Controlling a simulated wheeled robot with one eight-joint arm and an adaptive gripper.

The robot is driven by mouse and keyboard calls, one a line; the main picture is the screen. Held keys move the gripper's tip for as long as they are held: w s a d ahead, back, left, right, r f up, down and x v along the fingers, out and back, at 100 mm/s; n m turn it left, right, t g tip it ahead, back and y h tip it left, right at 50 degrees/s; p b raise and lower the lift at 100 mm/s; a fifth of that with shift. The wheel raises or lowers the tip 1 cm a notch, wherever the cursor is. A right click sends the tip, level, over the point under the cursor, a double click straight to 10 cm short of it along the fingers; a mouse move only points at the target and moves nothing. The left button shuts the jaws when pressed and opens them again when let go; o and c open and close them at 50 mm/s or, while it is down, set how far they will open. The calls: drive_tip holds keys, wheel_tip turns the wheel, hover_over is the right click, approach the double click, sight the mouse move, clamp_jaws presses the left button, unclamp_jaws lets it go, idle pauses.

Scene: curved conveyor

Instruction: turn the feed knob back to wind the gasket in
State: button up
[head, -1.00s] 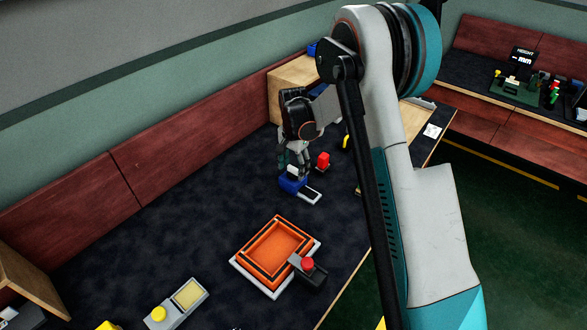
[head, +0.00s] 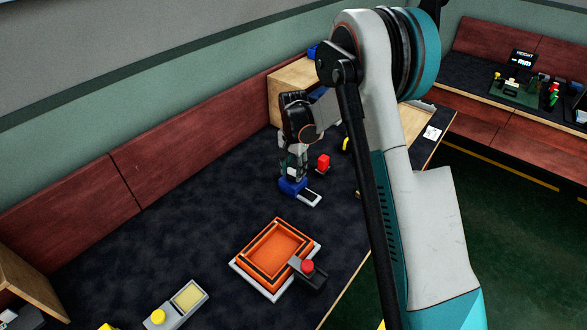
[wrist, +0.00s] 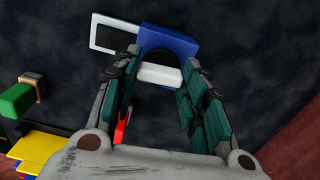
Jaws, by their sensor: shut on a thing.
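A blue block (head: 291,187) with a flat white-framed plate (head: 313,198) stands on the dark bench. It also shows at the top of the wrist view (wrist: 172,42). My gripper (head: 293,168) points down over the block. In the wrist view, a white bar-shaped knob (wrist: 160,74) sits between my fingers (wrist: 160,92), and they are shut on it. It looks like the feed knob. An orange tray (head: 242,263) on a white base lies nearer the front edge, with a dark line around its inside. I cannot tell whether that line is the gasket.
A red block (head: 323,162) stands close right of my gripper. A black holder with a red top (head: 307,267) overlaps the tray's right corner. A grey box with a yellow button (head: 158,317) is at the front left. The bench left of the blue block is clear.

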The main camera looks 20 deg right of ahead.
sight(293, 170)
drive_tip(key=n, duration=0.8)
drive_tip(key=shift+n, duration=0.3)
drive_tip(key=n, duration=0.4)
drive_tip(key=shift+n, duration=2.2)
drive_tip(key=o, duration=1.1)
drive_tip(key=shift+c, duration=0.2)
drive_tip(key=shift+r, duration=0.15)
wheel_tip(293, 170, up, 12)
